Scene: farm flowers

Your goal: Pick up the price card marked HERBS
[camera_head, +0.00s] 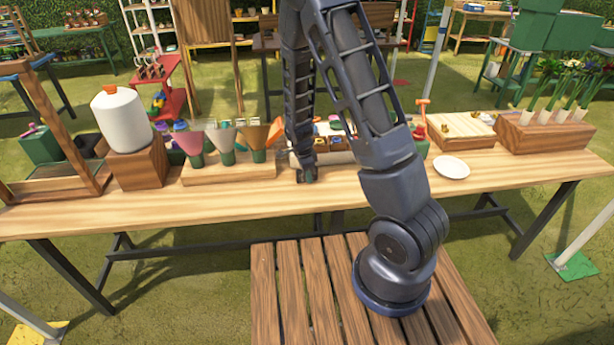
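I cannot make out a price card marked HERBS. No lettering is legible in the head view, and my arm covers part of the middle of the table.
A wooden block with three coloured cones (228,155) stands left of my gripper, beside a white bottle (122,120) on a wooden block. A white plate (451,167), a light board (458,128) and a planter with flowers (545,133) are at right. The front left tabletop is clear.

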